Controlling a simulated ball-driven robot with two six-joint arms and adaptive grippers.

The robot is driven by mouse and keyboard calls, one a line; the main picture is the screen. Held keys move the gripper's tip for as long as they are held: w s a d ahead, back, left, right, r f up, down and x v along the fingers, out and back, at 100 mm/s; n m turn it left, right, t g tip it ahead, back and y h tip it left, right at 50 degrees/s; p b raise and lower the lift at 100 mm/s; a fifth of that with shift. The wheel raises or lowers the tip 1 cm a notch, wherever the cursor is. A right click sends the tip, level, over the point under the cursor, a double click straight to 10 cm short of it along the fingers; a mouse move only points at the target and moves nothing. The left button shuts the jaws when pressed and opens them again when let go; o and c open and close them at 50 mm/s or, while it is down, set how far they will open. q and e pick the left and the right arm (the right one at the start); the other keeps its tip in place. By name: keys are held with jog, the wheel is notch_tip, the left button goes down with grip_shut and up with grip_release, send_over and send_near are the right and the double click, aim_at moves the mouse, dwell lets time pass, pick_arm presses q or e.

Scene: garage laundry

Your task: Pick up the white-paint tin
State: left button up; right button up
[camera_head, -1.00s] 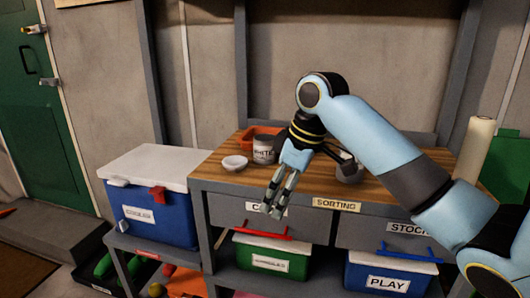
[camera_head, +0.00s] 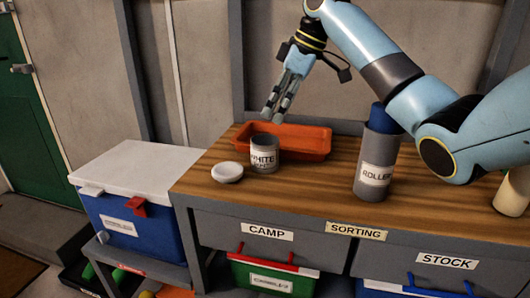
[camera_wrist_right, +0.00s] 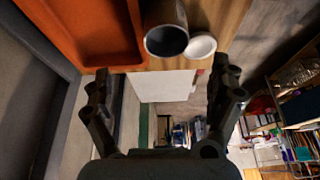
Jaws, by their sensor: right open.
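The white-paint tin (camera_head: 264,156) stands upright on the wooden bench top, with a "WHITE" label facing me. In the right wrist view the tin (camera_wrist_right: 166,38) shows from above at the top middle, with a dark open mouth. My right gripper (camera_head: 272,116) is above the tin and the orange tray, pointing down and slightly left. In the right wrist view the right gripper (camera_wrist_right: 165,105) has its fingers spread wide, with nothing between them. The tin lies beyond the fingertips, apart from them. My left gripper is not in view.
A white round lid (camera_head: 227,172) lies left of the tin. An orange tray (camera_head: 310,142) sits right behind it. A grey holder labelled "ROLLER" (camera_head: 376,165) stands to the right. A blue cooler (camera_head: 135,215) with a white lid stands left of the bench. Bare bench top lies in front.

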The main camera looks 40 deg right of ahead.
aim_at(265, 141)
jog(key=x, duration=0.6)
jog(key=s+x, duration=0.1)
jog(key=x, duration=0.2)
jog(key=shift+a+f+b, duration=0.15)
jog(key=shift+a+b, duration=0.2)
jog(key=shift+w+f, duration=0.2)
jog(key=shift+f, duration=0.05)
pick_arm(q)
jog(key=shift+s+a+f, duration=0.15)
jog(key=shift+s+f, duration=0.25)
pick_arm(e)
jog(key=c, duration=0.4)
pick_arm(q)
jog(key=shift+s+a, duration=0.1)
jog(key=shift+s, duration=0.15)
pick_arm(e)
jog(key=c, duration=1)
